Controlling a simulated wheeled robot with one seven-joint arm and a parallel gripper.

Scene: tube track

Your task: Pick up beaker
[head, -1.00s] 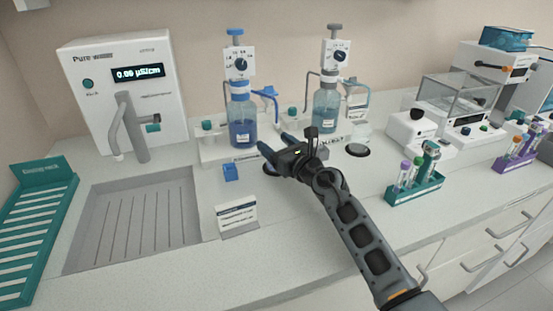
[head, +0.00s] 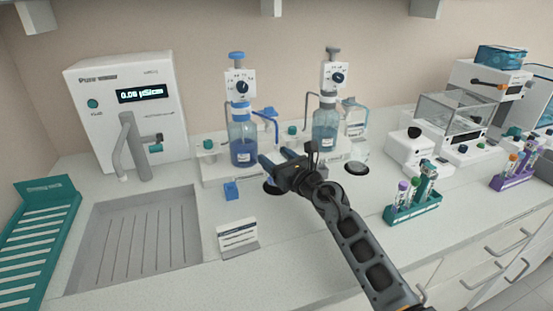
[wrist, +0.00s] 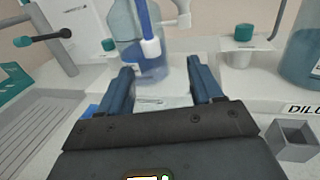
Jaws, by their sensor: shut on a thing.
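My gripper (head: 277,158) is at the left dispenser, just above a black disc (head: 272,188) on the bench. In the wrist view its two dark blue fingers (wrist: 160,75) stand apart, closed on the beaker. The beaker's clear glass is hard to make out between the fingers, and I cannot tell its outline or contents. Behind the fingers stands the left dispenser bottle (head: 243,148), which holds blue liquid and has a blue-topped pump. A blue delivery tube (wrist: 145,25) hangs beyond the fingers in the wrist view.
The right dispenser bottle (head: 325,132) stands to the right, with another black disc (head: 357,168) before it. A small blue block (head: 231,190) and a sign card (head: 238,236) lie left of my gripper. A teal tube rack (head: 411,212) is at right, a sink (head: 135,240) at left.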

